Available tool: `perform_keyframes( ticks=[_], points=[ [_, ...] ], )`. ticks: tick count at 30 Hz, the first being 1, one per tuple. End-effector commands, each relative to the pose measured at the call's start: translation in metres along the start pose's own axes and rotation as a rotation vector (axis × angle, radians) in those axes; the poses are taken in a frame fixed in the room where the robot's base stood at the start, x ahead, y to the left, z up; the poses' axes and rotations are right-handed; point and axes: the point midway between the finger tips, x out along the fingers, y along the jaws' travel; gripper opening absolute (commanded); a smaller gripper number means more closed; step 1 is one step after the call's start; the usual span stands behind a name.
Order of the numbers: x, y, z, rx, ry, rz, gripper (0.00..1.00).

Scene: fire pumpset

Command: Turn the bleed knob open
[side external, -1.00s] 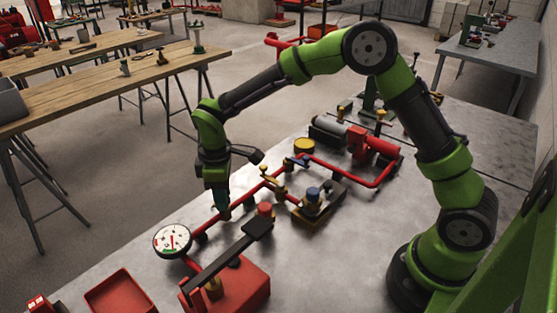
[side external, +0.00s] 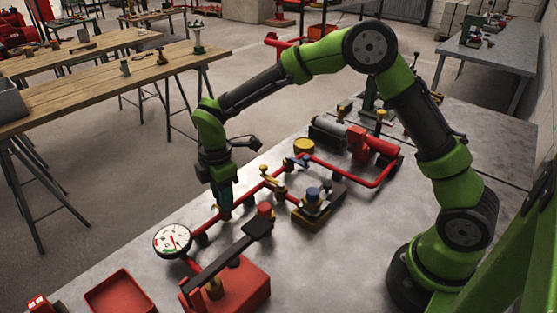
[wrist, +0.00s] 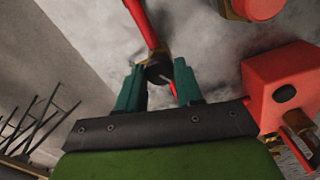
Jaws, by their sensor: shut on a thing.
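My gripper (side external: 224,207) points down at the red pipe run (side external: 206,225), between the round white gauge (side external: 172,241) and the brass valve fittings (side external: 272,180). In the wrist view, the two teal fingers (wrist: 157,84) stand on either side of a small dark knob (wrist: 158,73), shut on it. The knob sits at the end of a red pipe with a brass collar, and I take it as the bleed knob. A light mark shows on the knob. The fingers mostly hide it in the side view.
A red box with a long black lever (side external: 228,260) stands close in front of the gripper. A red tray (side external: 121,293) lies at the front left. Bare metal tabletop lies at centre right.

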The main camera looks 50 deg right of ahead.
Motion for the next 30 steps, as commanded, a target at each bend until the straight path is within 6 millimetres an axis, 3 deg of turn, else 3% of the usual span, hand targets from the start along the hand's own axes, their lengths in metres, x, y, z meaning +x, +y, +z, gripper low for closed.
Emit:
perform_keyframes(
  ticks=[11,12,17,26,30],
  points=[
    [-0.001,0.000,0.000,-0.006,0.000,0.001,0.05],
    [-0.001,0.000,0.000,-0.005,0.000,0.001,0.39],
    [-0.001,0.000,0.000,-0.005,0.000,0.001,0.61],
    [-0.002,0.000,0.000,-0.004,0.000,0.001,0.61],
    [-0.016,0.001,0.000,-0.004,0.001,0.004,0.61]
  ],
)
